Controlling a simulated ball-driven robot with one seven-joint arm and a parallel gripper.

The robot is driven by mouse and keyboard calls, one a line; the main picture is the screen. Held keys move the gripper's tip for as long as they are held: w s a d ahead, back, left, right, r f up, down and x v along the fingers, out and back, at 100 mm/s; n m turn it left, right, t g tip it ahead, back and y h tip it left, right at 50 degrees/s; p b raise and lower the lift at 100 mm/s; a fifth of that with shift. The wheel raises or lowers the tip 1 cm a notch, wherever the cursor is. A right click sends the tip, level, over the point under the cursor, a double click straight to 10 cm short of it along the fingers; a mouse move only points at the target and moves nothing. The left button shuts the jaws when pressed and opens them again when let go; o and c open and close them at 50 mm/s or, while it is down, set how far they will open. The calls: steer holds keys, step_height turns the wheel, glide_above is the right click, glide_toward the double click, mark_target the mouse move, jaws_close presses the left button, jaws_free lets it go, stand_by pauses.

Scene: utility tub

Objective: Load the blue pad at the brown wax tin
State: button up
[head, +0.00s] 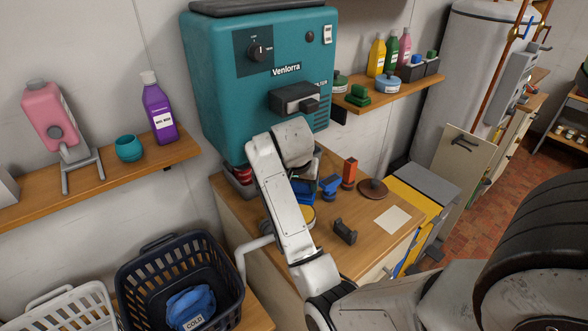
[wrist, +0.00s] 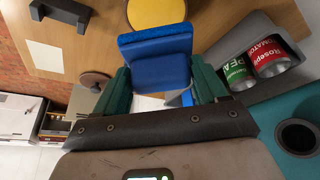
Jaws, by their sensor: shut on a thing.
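The blue pad (wrist: 160,62) is held between the two green fingers of my gripper (wrist: 156,76) in the wrist view. In the head view the blue pad (head: 330,186) shows just beyond my gripper (head: 316,188), over the wooden counter. The brown wax tin appears as a flat round brown disc (head: 373,190) on the counter, to the right of the pad. It also shows in the wrist view (wrist: 94,80), left of the gripper and partly hidden by a finger. The pad and the brown tin are apart.
A yellow round tin (wrist: 157,12) lies beyond the pad. An orange block (head: 349,173) stands near the brown tin. A black holder (head: 345,231) and pale sheet (head: 393,220) lie nearer the front. Cans (wrist: 268,60) sit in a grey tray. The teal machine (head: 262,85) overhangs the counter.

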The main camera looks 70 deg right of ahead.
steer(key=shift+w+d+f, duration=0.1)
steer(key=shift+w+d, duration=0.05)
steer(key=shift+f, duration=2.85)
steer(key=shift+f, duration=0.55)
steer(key=shift+r, duration=3.55)
